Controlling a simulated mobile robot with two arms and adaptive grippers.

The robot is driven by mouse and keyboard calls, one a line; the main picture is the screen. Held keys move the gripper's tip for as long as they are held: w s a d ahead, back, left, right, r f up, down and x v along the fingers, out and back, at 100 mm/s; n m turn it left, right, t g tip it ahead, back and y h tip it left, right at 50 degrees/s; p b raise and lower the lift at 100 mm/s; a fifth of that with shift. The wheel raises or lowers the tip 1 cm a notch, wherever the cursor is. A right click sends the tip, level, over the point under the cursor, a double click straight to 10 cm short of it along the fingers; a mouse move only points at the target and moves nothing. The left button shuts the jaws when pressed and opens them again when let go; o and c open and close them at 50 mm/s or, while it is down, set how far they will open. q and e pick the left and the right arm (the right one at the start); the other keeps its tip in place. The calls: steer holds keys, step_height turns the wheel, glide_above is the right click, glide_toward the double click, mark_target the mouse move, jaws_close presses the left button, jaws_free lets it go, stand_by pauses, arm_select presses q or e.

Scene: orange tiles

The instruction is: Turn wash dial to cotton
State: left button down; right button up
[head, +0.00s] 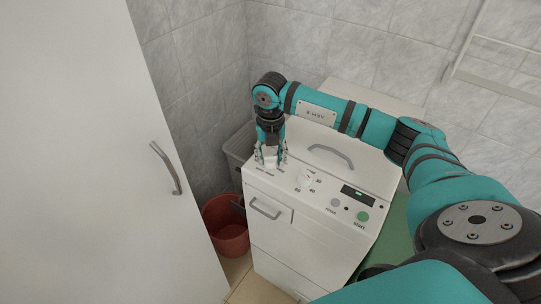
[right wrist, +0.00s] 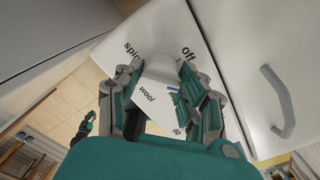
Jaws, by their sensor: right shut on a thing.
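The washing machine (head: 318,228) is white, with a control panel along its top front edge. The wash dial (right wrist: 158,70) is a white knob on the panel, with the labels "spin", "off" and "wool" readable around it in the right wrist view. The fingers hide other labels, and I cannot tell where the dial points. My right gripper (head: 271,158) reaches down onto the panel's left end; in the right wrist view (right wrist: 162,75) its fingers are shut on the dial from both sides. What looks like my left gripper (right wrist: 84,123) shows small at the lower left there, its jaws unclear.
A second white dial (head: 304,181) with numbers, a small display (head: 357,194) and a green button (head: 363,216) lie right of the gripper. A lid handle (head: 331,156) rises behind. A red bucket (head: 226,228) and grey bin (head: 237,150) stand left, near a tall white door (head: 80,170).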

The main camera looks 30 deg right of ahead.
mark_target(271, 156)
steer(key=shift+r, duration=0.1)
steer(key=o, duration=1.2)
steer(key=shift+c, duration=0.2)
step_height(271, 156, up, 12)
